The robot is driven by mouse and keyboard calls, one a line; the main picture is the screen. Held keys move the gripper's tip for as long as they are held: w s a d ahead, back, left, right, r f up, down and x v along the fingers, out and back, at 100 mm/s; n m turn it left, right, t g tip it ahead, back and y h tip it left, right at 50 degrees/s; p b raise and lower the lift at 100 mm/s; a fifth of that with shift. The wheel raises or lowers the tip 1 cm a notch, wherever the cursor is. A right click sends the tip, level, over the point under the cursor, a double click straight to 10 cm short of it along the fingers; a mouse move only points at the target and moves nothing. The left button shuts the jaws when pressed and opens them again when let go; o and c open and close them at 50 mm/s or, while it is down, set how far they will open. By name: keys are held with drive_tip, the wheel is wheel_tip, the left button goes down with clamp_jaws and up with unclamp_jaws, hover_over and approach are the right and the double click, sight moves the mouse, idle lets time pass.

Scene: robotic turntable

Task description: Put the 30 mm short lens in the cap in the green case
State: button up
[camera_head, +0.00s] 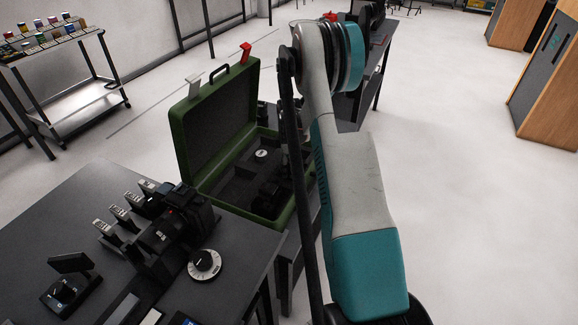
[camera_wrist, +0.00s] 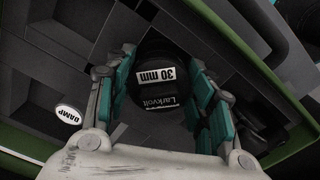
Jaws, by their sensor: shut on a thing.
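The green case (camera_head: 184,146) stands open on the table, its lid raised on the left and its inside dark and divided. Its green rim (camera_wrist: 236,32) also shows in the wrist view. The black short lens (camera_wrist: 158,100), marked 30 mm and Larkvolt, is upside down in the wrist picture, with its labelled side toward the camera. My gripper (camera_wrist: 160,64) is shut on this lens, with teal-padded fingers on both its sides, over the case's inside. How deep the lens sits is unclear. No cap can be made out.
A round white DAMP disc (camera_wrist: 69,114) lies in the case beside the left finger. A dark object (camera_head: 268,196) sits in the case's near part. Camera gear (camera_head: 170,225) and a round dial (camera_head: 204,264) stand on the near table. Open floor lies right.

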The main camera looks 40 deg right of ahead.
drive_tip(key=shift+f, duration=0.35)
drive_tip(key=o, duration=1.3)
drive_tip(key=shift+o, duration=0.2)
drive_tip(key=shift+r, duration=0.15)
wheel_tip(320, 180, up, 12)
drive_tip(key=shift+f, duration=0.1)
